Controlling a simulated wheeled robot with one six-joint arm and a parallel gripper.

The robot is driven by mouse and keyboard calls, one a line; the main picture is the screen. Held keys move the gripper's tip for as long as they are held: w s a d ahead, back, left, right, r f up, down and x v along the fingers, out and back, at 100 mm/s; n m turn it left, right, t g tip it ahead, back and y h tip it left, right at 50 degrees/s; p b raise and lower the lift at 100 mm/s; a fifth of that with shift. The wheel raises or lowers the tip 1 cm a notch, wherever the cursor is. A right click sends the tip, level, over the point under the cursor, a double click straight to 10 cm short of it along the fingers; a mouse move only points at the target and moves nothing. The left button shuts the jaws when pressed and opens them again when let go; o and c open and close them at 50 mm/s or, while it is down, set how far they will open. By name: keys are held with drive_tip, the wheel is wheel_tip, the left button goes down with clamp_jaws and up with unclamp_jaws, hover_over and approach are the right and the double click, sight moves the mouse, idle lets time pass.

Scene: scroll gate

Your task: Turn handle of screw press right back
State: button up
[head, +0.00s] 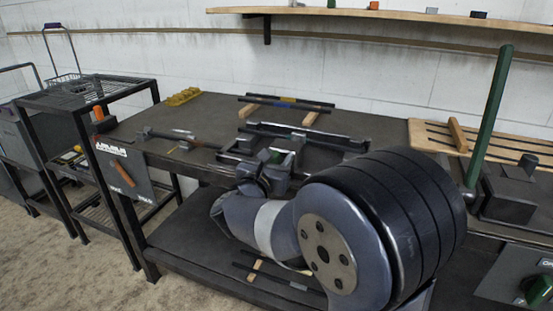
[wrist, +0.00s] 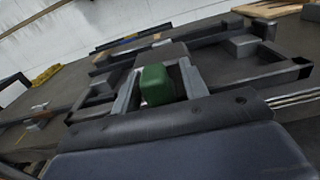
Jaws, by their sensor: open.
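My gripper (head: 276,163) is low over the workbench at a dark metal frame with parallel bars (head: 318,133). In the wrist view my gripper (wrist: 158,80) has its light grey fingers apart, with a green block (wrist: 156,86) between them; I cannot tell whether they touch it. I cannot tell for certain which fixture is the screw press. A long green handle (head: 490,110) stands upright, leaning slightly right, on a dark base right of my arm; its lower end is partly hidden. My gripper is well left of it.
The bench (head: 215,108) also bears a thin rod fixture (head: 180,139) at left and dark bars on wooden strips (head: 287,101) behind. A panel with an orange handle (head: 122,172) hangs at its left front. A wire rack (head: 85,92) stands left. A wall shelf (head: 400,18) runs above.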

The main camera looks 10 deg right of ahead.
drive_tip(key=shift+c, duration=0.4)
clamp_jaws()
drive_tip(key=shift+a+n, duration=0.1)
drive_tip(key=shift+n, duration=0.2)
